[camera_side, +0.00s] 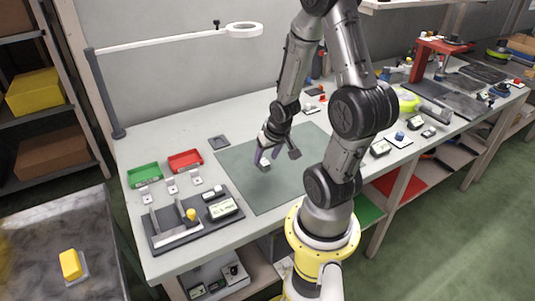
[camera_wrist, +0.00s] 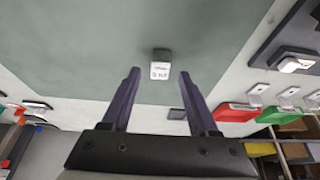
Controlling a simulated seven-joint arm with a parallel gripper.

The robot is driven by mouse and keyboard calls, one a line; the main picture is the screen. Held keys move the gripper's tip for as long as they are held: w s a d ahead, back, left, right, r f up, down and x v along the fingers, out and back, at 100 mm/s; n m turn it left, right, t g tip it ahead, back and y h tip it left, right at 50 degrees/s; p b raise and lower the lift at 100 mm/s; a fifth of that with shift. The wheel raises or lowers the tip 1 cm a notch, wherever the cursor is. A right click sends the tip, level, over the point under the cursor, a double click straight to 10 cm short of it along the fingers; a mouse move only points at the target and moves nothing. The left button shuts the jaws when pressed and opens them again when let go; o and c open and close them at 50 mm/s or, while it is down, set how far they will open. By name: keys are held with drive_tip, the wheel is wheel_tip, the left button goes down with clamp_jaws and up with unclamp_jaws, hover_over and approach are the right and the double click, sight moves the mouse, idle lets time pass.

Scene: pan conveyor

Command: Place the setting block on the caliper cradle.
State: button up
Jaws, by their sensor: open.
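The setting block, a small grey block with a white labelled face, stands on the green mat (camera_wrist: 90,60). In the wrist view the block (camera_wrist: 160,66) lies ahead of the fingertips, between their lines and apart from both. In the side view it seems to be the small pale block (camera_side: 264,163) below my gripper (camera_side: 276,154). My gripper (camera_wrist: 156,75) is open and empty, its dark purple fingers wide apart. A dark fixture with uprights, a yellow knob and a display (camera_side: 160,238) stands at the bench's front left; it may be the caliper cradle, but I cannot tell for certain.
A green tray (camera_side: 145,175) and a red tray (camera_side: 186,161) sit left of the mat, with several small white stands before them. A flat dark square pad (camera_side: 219,142) lies behind the mat. A ring-lamp arm (camera_side: 175,40) spans the back left. Gauges and boxes crowd the right.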

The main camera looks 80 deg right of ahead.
drive_tip(key=shift+v, duration=1)
drive_tip(key=w+a+r+n+t+y, duration=0.1)
drive_tip(key=a+r+n, duration=0.6)
drive_tip(key=a+r, duration=0.9)
drive_tip(key=shift+r+t+y, duration=0.45)
drive_tip(key=shift+t+y, duration=0.05)
drive_tip(key=shift+t, duration=0.1)
drive_tip(key=shift+o, duration=1.3)
drive_tip(key=s+a+r+n, duration=0.1)
drive_tip(key=a, duration=0.1)
drive_tip(key=s+a+r+n+y, duration=0.1)
drive_tip(key=s, duration=0.1)
drive_tip(key=shift+a+r, duration=0.1)
drive_tip(key=shift+a, duration=0.3)
